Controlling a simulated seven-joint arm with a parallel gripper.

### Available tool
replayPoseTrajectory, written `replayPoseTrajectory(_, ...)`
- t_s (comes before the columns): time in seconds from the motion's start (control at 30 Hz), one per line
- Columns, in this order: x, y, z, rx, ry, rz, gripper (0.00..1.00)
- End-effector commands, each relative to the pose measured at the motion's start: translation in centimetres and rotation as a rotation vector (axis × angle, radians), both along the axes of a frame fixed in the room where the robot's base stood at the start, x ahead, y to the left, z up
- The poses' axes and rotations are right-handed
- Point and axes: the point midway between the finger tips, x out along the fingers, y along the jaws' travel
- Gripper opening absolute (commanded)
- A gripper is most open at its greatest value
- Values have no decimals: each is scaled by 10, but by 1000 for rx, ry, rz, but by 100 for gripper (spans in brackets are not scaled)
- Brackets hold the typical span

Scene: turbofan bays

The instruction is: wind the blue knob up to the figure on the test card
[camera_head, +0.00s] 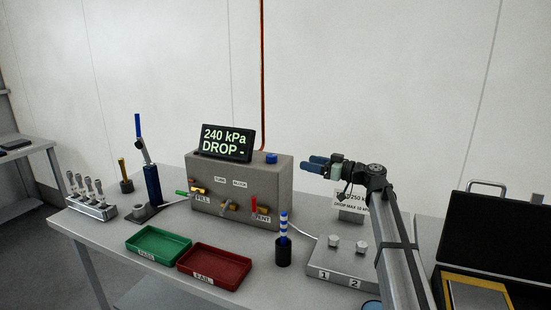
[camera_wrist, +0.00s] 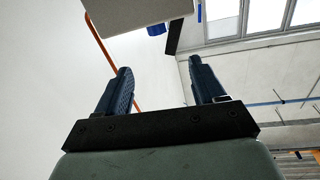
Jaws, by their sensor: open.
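The blue knob (camera_head: 271,158) sits on top of the grey test block (camera_head: 240,195), near its right end. It also shows in the wrist view (camera_wrist: 156,30), beyond the fingertips. The display (camera_head: 227,142) on the block reads 240 kPa and "DROP -". The test card (camera_head: 351,202) stands right of the block, partly hidden by my arm; its readable part shows 250 k and "DROP MAX 10 k". My gripper (camera_head: 311,164) is open and empty, right of the knob and apart from it, fingers pointing left. The wrist view shows a clear gap between the fingers (camera_wrist: 161,66).
A green PASS tray (camera_head: 158,260) and a red FAIL tray (camera_head: 203,282) lie in front of the block. A blue-and-white striped plug stands in a black holder (camera_head: 283,252). A plate with two pegs (camera_head: 320,262) is at right, near an open black case (camera_head: 496,245).

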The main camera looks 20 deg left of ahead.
Motion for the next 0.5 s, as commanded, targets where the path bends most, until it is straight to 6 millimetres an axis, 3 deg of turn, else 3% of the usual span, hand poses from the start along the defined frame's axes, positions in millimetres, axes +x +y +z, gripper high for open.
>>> replayPoseTrajectory(0.27, 3, 13, -7, -17, -91, -1, 69)
replayPoseTrajectory(0.5, 9, 46, -7, -18, -88, 0, 69)
